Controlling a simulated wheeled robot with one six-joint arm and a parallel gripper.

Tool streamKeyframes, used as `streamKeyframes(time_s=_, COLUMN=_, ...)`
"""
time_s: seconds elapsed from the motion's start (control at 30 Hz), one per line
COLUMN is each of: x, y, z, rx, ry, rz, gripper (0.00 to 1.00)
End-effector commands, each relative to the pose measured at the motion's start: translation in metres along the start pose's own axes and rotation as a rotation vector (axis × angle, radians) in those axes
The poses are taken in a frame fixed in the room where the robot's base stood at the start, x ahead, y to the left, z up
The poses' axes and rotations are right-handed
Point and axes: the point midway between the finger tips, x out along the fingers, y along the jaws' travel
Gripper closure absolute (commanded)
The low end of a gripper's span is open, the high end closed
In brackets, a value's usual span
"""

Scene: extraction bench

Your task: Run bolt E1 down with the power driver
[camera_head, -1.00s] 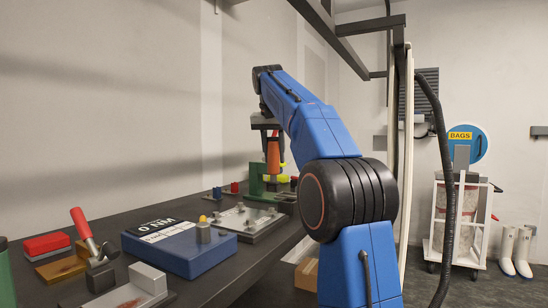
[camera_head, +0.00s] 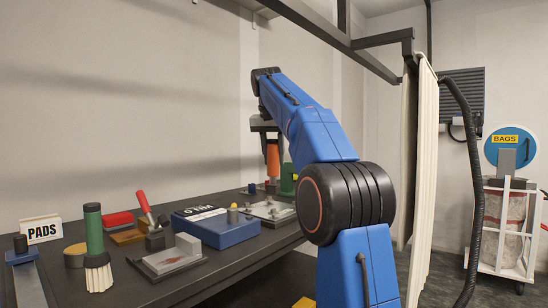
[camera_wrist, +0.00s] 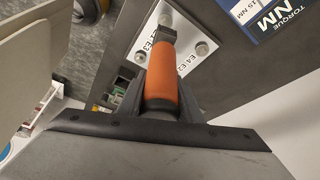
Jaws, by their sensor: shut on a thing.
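My gripper (camera_head: 264,130) is shut on the power driver, whose orange handle (camera_head: 273,157) hangs upright below it. In the wrist view the orange handle (camera_wrist: 161,80) sits between my jaws and points at a pale plate (camera_wrist: 185,45). Labels E3 and E4 show in part; bolt E1 cannot be told apart. The plate (camera_head: 262,207) lies on the bench in the head view, below and near the driver. The driver's tip is hidden, so contact cannot be told.
A blue torque box (camera_head: 212,231) stands left of the plate. A green stand (camera_head: 288,178) is close behind the driver. A red-handled tool (camera_head: 145,206), a green-handled brush (camera_head: 95,240) and a PADS sign (camera_head: 42,230) are further left. A bag cart (camera_head: 502,225) stands right.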

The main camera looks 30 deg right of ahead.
Motion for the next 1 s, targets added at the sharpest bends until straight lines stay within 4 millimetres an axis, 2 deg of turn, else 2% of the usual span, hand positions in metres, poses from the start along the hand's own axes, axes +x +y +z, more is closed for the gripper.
streamKeyframes(time_s=0.6, x=0.039, y=0.0, z=0.016, rx=0.0, ry=0.0, rz=0.0, gripper=1.0)
streamKeyframes(time_s=1.0, x=0.049, y=0.0, z=0.021, rx=0.0, ry=0.001, rz=-0.001, gripper=1.0)
